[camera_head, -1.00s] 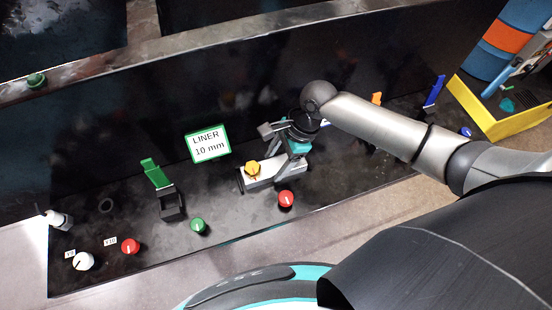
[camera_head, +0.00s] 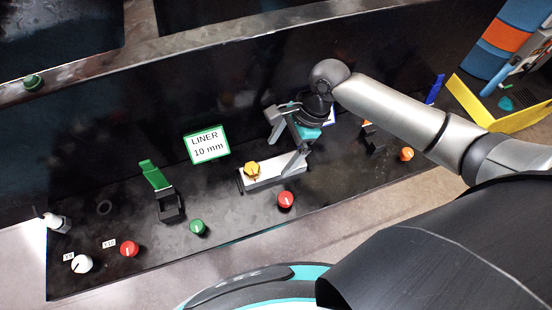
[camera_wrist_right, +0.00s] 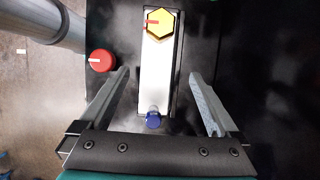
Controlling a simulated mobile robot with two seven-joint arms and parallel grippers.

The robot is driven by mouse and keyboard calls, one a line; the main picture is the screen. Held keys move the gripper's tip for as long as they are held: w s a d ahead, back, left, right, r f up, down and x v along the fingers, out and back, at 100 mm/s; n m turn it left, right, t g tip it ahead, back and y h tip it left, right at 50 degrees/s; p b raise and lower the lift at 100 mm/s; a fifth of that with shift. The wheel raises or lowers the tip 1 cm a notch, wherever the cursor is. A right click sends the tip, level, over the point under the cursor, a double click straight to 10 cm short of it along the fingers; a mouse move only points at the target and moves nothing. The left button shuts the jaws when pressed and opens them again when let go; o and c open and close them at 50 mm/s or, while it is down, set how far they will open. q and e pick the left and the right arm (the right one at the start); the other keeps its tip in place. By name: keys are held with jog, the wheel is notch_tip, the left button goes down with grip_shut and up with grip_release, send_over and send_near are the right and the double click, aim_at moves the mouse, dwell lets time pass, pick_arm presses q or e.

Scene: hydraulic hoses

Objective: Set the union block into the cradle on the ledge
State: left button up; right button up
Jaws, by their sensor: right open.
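The union block, a pale grey bar (camera_head: 275,177), lies on the dark ledge with a yellow hexagonal fitting (camera_head: 252,169) at its left end. In the right wrist view the bar (camera_wrist_right: 157,78) runs between my fingers, with the yellow fitting at the far end and a blue end piece (camera_wrist_right: 153,120) nearer the palm. My right gripper (camera_head: 281,146) is open above the block's right end; its fingers (camera_wrist_right: 160,75) stand apart from both sides. A black cradle with a green flag (camera_head: 171,208) stands left of the block. My left gripper is not in view.
A red knob (camera_head: 286,199) sits in front of the block, and a green knob (camera_head: 197,227) near the green-flagged cradle. A "LINER 10 mm" sign (camera_head: 207,145) stands behind. A black holder with an orange marker (camera_head: 374,142) and an orange knob (camera_head: 406,154) are right.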

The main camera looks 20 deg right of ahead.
jog(key=v, duration=1.1)
jog(key=shift+s, duration=0.3)
